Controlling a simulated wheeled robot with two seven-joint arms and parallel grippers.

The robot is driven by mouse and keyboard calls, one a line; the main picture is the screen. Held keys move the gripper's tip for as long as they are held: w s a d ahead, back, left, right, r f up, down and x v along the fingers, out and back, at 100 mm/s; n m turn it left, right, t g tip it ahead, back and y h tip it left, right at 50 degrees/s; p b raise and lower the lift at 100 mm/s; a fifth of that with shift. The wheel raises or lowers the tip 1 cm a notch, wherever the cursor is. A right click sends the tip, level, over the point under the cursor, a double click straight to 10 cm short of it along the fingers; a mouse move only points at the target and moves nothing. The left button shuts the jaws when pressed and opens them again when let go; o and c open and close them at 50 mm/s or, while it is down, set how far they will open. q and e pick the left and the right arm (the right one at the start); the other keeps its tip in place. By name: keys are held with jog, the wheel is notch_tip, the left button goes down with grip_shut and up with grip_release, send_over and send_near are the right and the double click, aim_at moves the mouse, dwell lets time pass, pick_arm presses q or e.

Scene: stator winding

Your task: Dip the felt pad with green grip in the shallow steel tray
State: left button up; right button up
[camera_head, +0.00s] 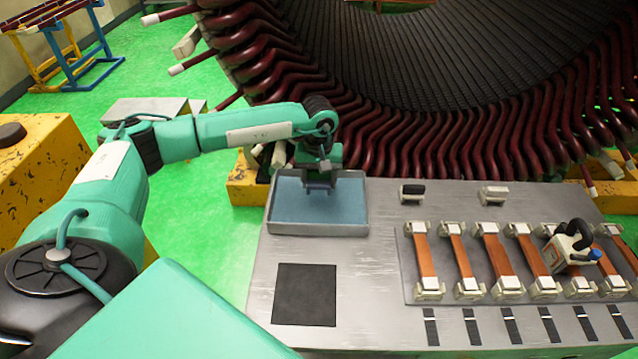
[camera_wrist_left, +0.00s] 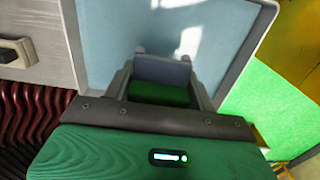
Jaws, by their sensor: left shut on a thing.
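The shallow steel tray (camera_head: 318,230) stands at the back left of the grey bench, with a flat blue surface inside. Its pale wall also shows in the left wrist view (camera_wrist_left: 254,62). My left gripper (camera_head: 319,184) points down over the back half of the tray. It is shut on the felt pad, whose green grip (camera_wrist_left: 158,94) shows between the fingers in the left wrist view. The grey-blue pad face (camera_wrist_left: 162,70) sits beyond the grip. I cannot tell whether the pad touches the blue surface. My right gripper is not in view.
The large stator with dark red coil ends (camera_head: 350,130) rises close behind the tray. A black square mat (camera_head: 305,294) lies in front. A plate with several copper strips (camera_head: 424,256) and a black-handled tool (camera_head: 568,250) is at right. Two small blocks (camera_head: 412,194) (camera_head: 494,196) lie behind it.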

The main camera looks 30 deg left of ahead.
pick_arm(q)
jog(key=shift+r+p, duration=0.95)
jog(key=shift+r, duration=1.65)
